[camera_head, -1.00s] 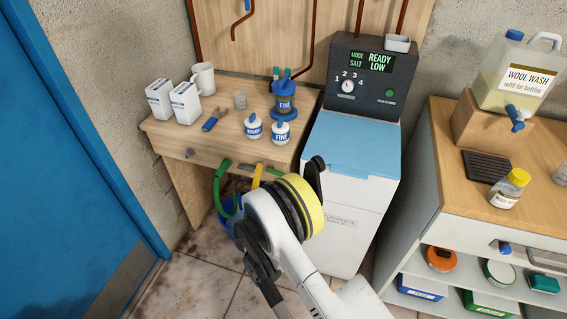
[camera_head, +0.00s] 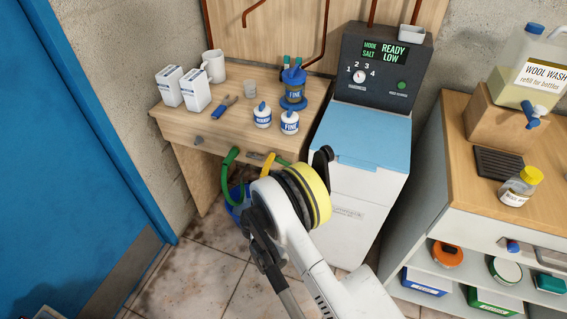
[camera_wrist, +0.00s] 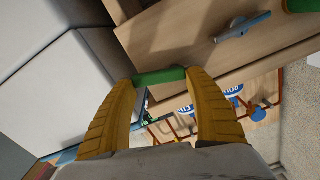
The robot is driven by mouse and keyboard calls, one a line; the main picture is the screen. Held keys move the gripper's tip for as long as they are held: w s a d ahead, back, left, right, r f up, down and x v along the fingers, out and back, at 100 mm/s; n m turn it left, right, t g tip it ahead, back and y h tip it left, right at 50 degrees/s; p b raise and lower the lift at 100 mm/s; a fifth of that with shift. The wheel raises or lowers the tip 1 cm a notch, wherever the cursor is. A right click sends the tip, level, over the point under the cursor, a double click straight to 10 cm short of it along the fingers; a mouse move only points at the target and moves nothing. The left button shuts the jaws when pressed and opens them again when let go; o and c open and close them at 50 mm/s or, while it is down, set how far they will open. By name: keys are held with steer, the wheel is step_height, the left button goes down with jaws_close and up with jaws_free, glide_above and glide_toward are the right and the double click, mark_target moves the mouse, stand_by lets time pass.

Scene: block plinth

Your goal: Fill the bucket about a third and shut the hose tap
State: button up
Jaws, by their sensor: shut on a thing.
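A green hose (camera_head: 228,183) arches at the front of the wooden bench and drops toward a blue bucket (camera_head: 236,208) on the floor. My arm partly covers the bucket, and its water level cannot be seen. My gripper (camera_wrist: 162,78) has yellow fingers closed on a short green piece (camera_wrist: 160,76) that looks like part of the hose. In the head view my gripper (camera_head: 268,163) is just below the bench's front edge, mostly behind my arm. I cannot make out the hose tap.
The bench (camera_head: 228,140) carries white cartons (camera_head: 195,90), a mug (camera_head: 213,66), pliers (camera_head: 225,105) and small jars (camera_head: 289,122). A white softener cabinet (camera_head: 345,215) stands close on the right. A blue door (camera_head: 70,150) is at left; floor tiles are open in front.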

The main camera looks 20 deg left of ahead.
steer(key=m, duration=0.2)
steer(key=f+m, duration=0.1)
steer(key=m, duration=0.6)
steer(key=a+f+m, duration=0.1)
steer(key=m, duration=0.1)
steer(key=shift+f, duration=0.1)
steer(key=shift+w+a+f+m, duration=0.1)
steer(key=shift+a+m, duration=0.1)
steer(key=shift+m, duration=0.75)
steer(key=shift+a+f+m, duration=0.1)
steer(key=shift+a+m, duration=0.05)
steer(key=shift+m, duration=0.8)
steer(key=o, duration=1.2)
steer(key=shift+c, duration=0.2)
steer(key=shift+r, duration=0.1)
